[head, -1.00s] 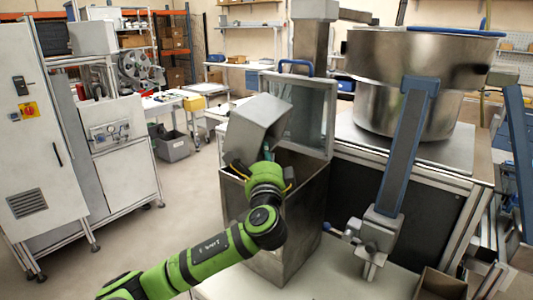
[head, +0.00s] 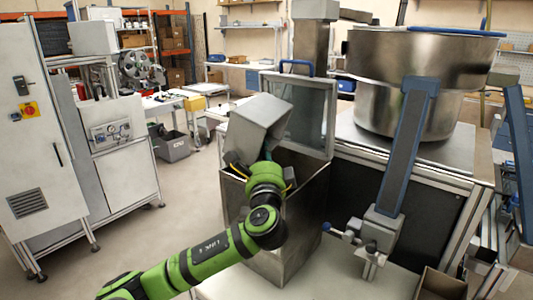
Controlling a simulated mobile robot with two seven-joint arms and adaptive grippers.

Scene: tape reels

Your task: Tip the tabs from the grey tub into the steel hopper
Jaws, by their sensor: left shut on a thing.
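The grey tub (head: 259,122) is tilted over the open top of the steel hopper (head: 309,193). My left gripper (head: 251,168) is shut on the tub at its lower side, above the hopper's near left edge. The green wrist hides most of the fingers. The hopper's lid (head: 304,113) stands raised behind the tub. I cannot make out any tabs; the inside of the tub and most of the hopper's inside are hidden. My right gripper is not in view.
A large steel bowl (head: 423,63) stands on a bench to the right, with a grey and blue bracket (head: 408,145) in front of it. A clamp-like fixture (head: 374,238) and an open box (head: 440,284) are at lower right.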

